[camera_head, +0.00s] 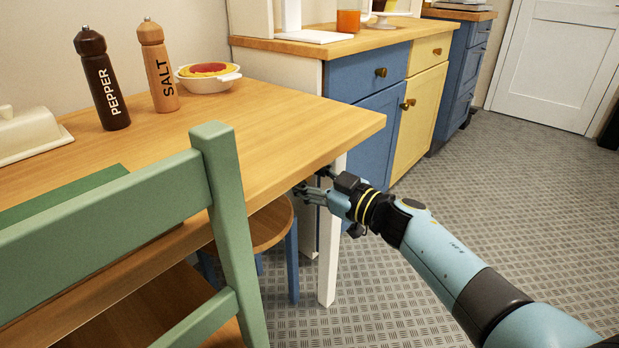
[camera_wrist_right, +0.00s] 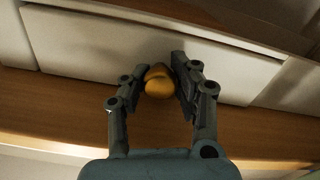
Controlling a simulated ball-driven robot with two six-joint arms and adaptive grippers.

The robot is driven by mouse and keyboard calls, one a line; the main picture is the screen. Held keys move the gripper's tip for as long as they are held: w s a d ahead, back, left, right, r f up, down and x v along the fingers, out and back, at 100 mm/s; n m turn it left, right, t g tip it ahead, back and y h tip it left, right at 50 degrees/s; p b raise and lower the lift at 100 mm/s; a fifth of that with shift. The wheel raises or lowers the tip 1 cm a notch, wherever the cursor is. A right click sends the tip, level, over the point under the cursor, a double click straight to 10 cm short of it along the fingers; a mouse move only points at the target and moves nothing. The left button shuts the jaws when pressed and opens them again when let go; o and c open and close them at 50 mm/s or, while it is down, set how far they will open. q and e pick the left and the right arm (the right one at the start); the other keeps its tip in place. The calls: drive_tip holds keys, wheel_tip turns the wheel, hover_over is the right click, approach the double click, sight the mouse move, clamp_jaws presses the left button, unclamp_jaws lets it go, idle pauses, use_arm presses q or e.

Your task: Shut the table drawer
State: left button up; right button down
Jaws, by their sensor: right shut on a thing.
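The wooden table (camera_head: 285,125) fills the left half of the head view, with white legs under its top. My right gripper (camera_head: 308,188) reaches under the table's right edge, beside a white leg. In the right wrist view the right gripper (camera_wrist_right: 160,75) is shut on a round, brass-coloured knob (camera_wrist_right: 158,85), with one finger on each side. The knob sits on the white drawer front (camera_wrist_right: 85,45), which looks slightly tilted in the picture. The drawer front is hidden in the head view, and I cannot tell how far it stands out. My left gripper is not in view.
A green chair (camera_head: 225,200) stands in front of the table, and a round stool (camera_head: 262,225) is tucked underneath. A pepper mill (camera_head: 103,85), salt mill (camera_head: 158,70) and white bowl (camera_head: 208,82) stand on top. Blue and yellow cabinets stand behind. The floor at right is clear.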

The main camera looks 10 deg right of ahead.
drive_tip(key=c, duration=0.9)
unclamp_jaws()
drive_tip(key=shift+c, duration=0.2)
drive_tip(key=v, duration=1.2)
